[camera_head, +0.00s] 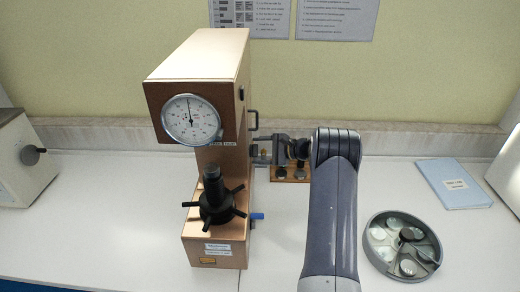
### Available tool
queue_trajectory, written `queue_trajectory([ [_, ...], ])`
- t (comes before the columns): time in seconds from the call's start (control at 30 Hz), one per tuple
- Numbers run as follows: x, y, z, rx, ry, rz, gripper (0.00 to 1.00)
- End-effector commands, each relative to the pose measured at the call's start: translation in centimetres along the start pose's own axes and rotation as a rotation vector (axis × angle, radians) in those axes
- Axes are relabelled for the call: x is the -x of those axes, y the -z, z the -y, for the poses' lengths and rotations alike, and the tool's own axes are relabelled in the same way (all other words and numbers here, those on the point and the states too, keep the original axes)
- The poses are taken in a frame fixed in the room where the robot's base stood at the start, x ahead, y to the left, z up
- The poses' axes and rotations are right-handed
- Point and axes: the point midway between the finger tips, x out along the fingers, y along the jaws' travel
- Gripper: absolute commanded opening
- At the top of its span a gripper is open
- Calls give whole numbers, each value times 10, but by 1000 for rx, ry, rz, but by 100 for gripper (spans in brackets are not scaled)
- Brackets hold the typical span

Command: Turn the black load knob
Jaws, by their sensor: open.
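The hardness tester (215,75) stands left of centre, a tan and brown column machine with a round white dial (190,119) on its front. A black load knob cannot be clearly made out; the right side of the tester is seen at a steep angle and partly covered by my gripper. My gripper (260,152) is open, at the end of my grey arm, close beside the right side of the column, below a black handle (252,121). Whether it touches the tester or surrounds a knob cannot be told.
A black spoked handwheel (216,203) and a blue-tipped lever (257,216) sit low on the tester. A small wooden stand (302,173) is behind my wrist. A round divided tray (372,258) and a blue booklet (449,184) lie at right. Another machine (22,165) stands far left.

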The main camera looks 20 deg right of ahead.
Motion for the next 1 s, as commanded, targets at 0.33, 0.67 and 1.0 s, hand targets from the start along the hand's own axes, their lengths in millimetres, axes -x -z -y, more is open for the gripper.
queue_trajectory([
  [0.33, -1, 0, 0, 0, 0, 0, 58],
  [0.67, -1, 0, 0, 0, 0, 0, 31],
  [1.0, -1, 1, -1, 10, 3, 0, 21],
])
